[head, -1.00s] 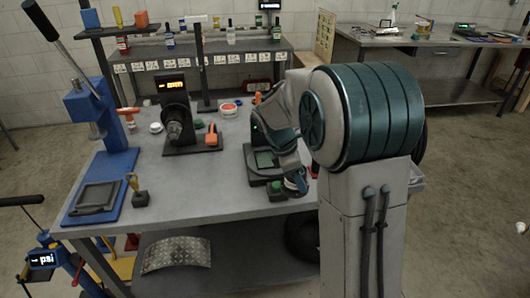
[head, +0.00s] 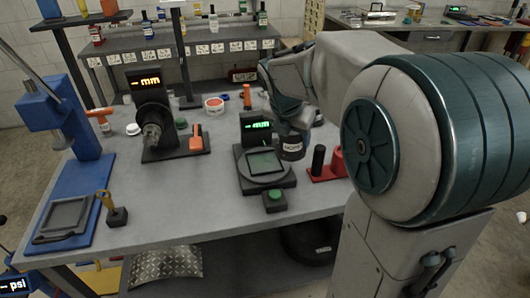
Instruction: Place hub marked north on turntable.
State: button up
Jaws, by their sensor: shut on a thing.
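A dark cylindrical hub (head: 291,148) with a white label band hangs under my gripper (head: 290,128). The lettering on the label looks like NORTH but is small. My gripper is shut on the hub; its fingers are mostly hidden by the arm's wrist. The turntable (head: 282,174) is a grey round disc on a dark base, with a dark green-edged square on top. The hub appears just behind and right of the disc, near its edge. I cannot tell its exact height, or whether it touches anything.
A green-lit mm display (head: 256,126) stands behind the turntable, and a green button box (head: 275,201) in front. A red holder with a black post (head: 318,160) is close on the right. A second mm device (head: 151,127) stands left.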

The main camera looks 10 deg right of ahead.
jog(key=w+a+f, duration=0.1)
jog(key=w+f, duration=0.1)
jog(key=w+a+f, duration=0.1)
jog(key=w+a, duration=0.1)
jog(key=w, duration=0.1)
jog(key=w+a+f, duration=0.2)
jog(key=shift+w+a+f, duration=0.15)
jog(key=shift+w+f, duration=0.15)
jog(key=shift+w, duration=0.05)
jog(key=shift+f, duration=1.9)
jog(key=shift+f, duration=0.1)
jog(key=o, duration=1.5)
jog(key=shift+f, duration=0.1)
jog(key=v, duration=1.1)
jog(key=shift+s+d+f+m+g+y+p, duration=0.15)
jog(key=shift+s+d+f+m+y, duration=0.5)
jog(key=shift+s+m, duration=3.7)
jog(key=shift+s+d+f+m+g+y+p, duration=0.15)
jog(key=shift+s+f+m+y, duration=0.55)
jog(key=shift+s+m, duration=3.65)
jog(key=shift+s+d+f+m+g+y, duration=0.1)
jog(key=shift+s+d+f+m+y, duration=0.6)
jog(key=shift+s+m, duration=3.6)
